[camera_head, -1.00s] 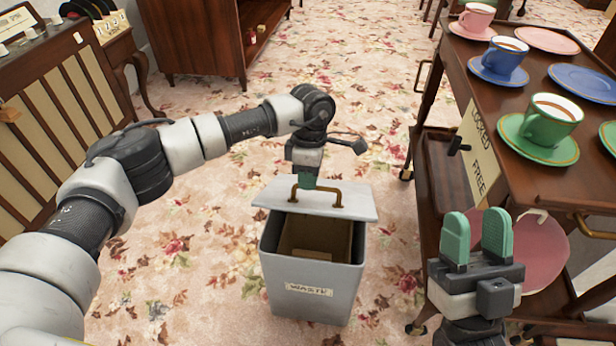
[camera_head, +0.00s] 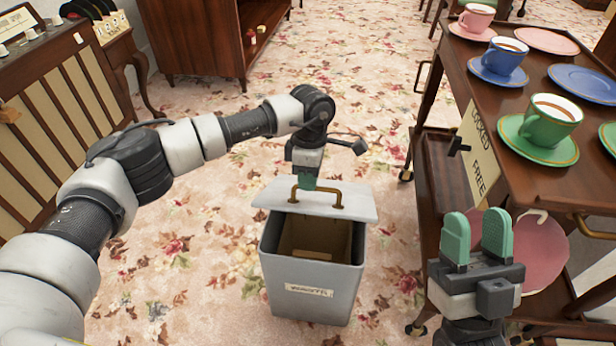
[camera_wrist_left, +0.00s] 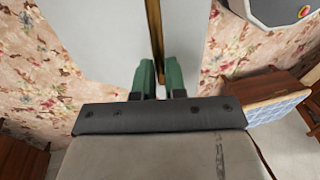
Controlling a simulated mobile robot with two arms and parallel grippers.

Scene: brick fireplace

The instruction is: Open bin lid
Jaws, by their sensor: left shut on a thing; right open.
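The grey waste bin (camera_head: 312,291) stands on the floral carpet with a label on its front. Its lid (camera_head: 345,199), a light grey panel with a brass handle (camera_head: 337,202), is at the back of the bin's top. The front of the opening is uncovered and the brown inside shows. My left gripper (camera_head: 304,184) is at the left end of the handle. In the left wrist view its green fingers (camera_wrist_left: 159,75) are shut on the brass handle (camera_wrist_left: 155,40), with the lid behind. My right gripper (camera_head: 477,238) is open and empty, right of the bin.
A wooden trolley (camera_head: 440,190) with cups, saucers and plates stands close on the right, near my right gripper. A wooden cabinet (camera_head: 190,40) is at the back left. The carpet around the bin is clear.

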